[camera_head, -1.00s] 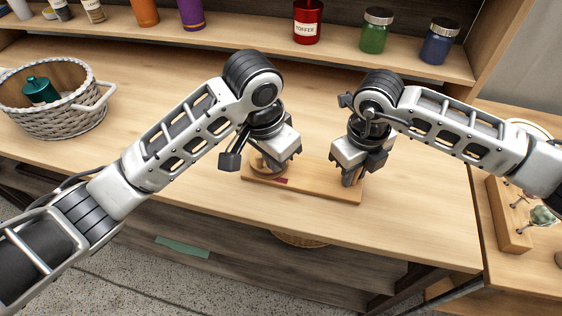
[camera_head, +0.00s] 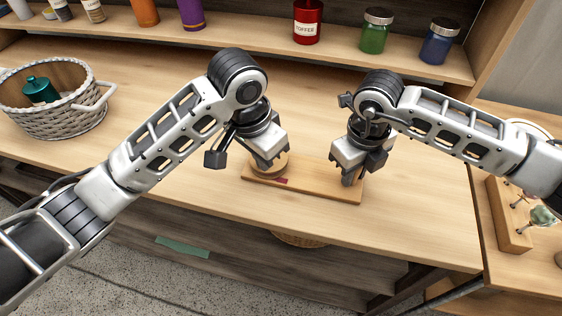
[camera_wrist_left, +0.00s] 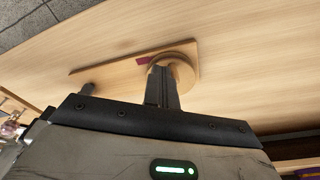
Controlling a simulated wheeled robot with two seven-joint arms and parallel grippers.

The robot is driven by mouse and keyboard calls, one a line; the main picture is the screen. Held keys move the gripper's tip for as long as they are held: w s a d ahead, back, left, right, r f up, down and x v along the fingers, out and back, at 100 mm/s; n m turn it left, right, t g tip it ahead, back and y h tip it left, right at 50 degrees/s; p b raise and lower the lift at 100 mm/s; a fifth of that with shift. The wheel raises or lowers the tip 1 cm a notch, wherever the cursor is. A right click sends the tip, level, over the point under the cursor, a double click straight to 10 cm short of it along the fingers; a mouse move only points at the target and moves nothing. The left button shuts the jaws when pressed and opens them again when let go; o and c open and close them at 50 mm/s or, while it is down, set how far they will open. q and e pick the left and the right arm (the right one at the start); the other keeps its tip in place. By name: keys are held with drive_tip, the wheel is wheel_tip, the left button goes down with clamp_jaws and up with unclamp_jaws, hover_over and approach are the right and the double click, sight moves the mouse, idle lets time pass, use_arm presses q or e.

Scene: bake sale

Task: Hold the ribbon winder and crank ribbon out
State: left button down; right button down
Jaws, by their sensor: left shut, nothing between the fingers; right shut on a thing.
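The ribbon winder is a flat wooden board (camera_head: 318,187) with a round wooden spool (camera_head: 268,172) on its left end. A short dark red ribbon end (camera_head: 281,180) shows beside the spool. In the left wrist view the spool (camera_wrist_left: 184,72), board (camera_wrist_left: 110,65) and ribbon (camera_wrist_left: 143,60) also show. My left gripper (camera_head: 268,164) is shut and empty, with its fingertips at the spool; whether they touch it is unclear. My right gripper (camera_head: 349,180) is shut on the board's right end. The crank handle is not clearly visible.
A wicker basket (camera_head: 60,122) with a teal bottle (camera_head: 40,90) stands at the left. Red (camera_head: 307,22), green (camera_head: 375,32) and blue (camera_head: 440,42) jars stand on the back shelf. The counter's front edge lies just below the board. A wooden rack (camera_head: 508,215) is at the right.

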idle(0.5)
use_arm(q)
drive_tip(key=shift+s+d, duration=0.1)
drive_tip(key=shift+d, duration=0.1)
drive_tip(key=shift+r, duration=0.1)
wheel_tip(320, 180, up, 3)
drive_tip(key=shift+r, duration=0.15)
idle(0.5)
drive_tip(key=shift+d, duration=0.1)
drive_tip(key=shift+d, duration=0.6)
